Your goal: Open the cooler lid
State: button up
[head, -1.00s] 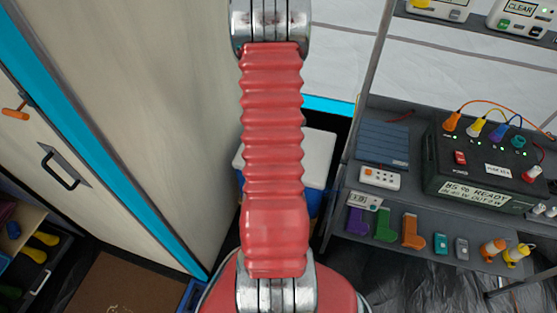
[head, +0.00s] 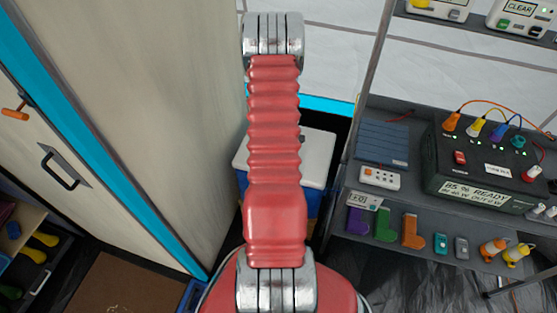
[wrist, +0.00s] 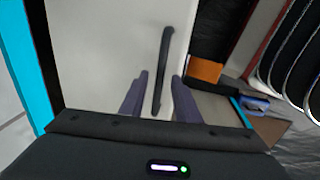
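The cooler (head: 318,160) stands on the floor behind my arm in the head view. A black bar handle (wrist: 162,70) on a pale flat panel (wrist: 100,45) shows between and beyond the fingers. I cannot tell for sure whether this panel is the cooler lid, or whether the fingers touch the handle. My gripper is hidden in the head view.
A grey shelf rack (head: 400,190) with a power box (head: 480,165) and small gear stands close to the right of the cooler. A tall cream cabinet (head: 170,110) with cyan trim bounds the left. A brown mat (head: 125,285) lies at lower left.

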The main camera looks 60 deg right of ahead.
jog(key=shift+c, duration=0.4)
grip_shut()
jog(key=shift+a, duration=0.1)
